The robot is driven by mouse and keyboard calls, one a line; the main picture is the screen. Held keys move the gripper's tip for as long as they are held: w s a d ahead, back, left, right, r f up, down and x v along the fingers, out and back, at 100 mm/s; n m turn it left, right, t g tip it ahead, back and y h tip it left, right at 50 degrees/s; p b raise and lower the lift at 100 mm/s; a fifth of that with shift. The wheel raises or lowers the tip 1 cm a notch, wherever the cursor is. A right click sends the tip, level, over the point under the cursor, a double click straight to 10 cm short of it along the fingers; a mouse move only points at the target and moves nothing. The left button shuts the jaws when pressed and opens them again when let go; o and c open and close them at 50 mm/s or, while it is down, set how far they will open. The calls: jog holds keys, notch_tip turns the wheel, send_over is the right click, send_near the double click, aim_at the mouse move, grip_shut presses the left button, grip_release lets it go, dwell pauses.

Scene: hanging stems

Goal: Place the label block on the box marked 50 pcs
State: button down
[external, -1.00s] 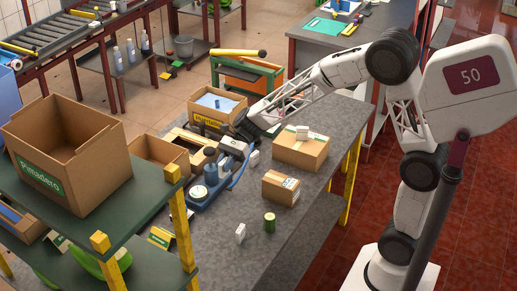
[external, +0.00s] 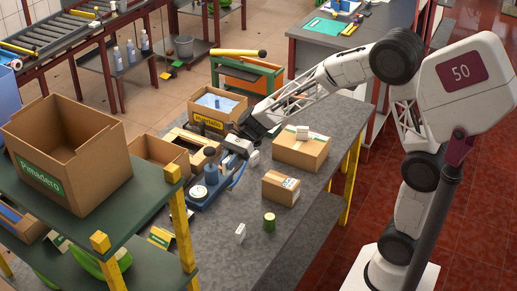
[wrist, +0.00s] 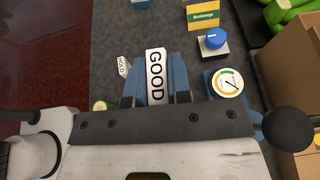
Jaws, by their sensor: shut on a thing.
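My gripper (wrist: 156,80) is shut on a white label block (wrist: 156,72) with black letters GOOD, held upright between its blue fingers. In the external view my gripper (external: 236,147) is above the back part of the grey workbench, near the blue gauge device; the held block is hard to make out there. A small cardboard box (external: 278,188) with dark print stands to the right of the gripper, and a larger cardboard box (external: 300,151) stands behind it, with a small white block on top. I cannot read "50 pcs" on either box.
A white HOLD block (wrist: 124,66) stands on the bench; a green can (external: 269,222) is near it. The blue device has a dial gauge (wrist: 228,82). Open cartons (external: 160,153) stand left of the gripper. The front of the bench (external: 215,262) is mostly clear.

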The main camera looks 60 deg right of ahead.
aim_at(281, 180)
jog(key=s+d+m+t, duration=0.4)
jog(key=s+d, duration=0.9)
jog(key=d, duration=0.1)
jog(key=shift+s+d+f+t+h, duration=0.15)
jog(key=shift+d+f+t+h, duration=0.15)
jog(key=shift+f+h, duration=0.1)
jog(key=shift+f, duration=0.1)
jog(key=shift+f, duration=1.9)
jog(key=shift+f, duration=2)
jog(key=shift+f, duration=0.1)
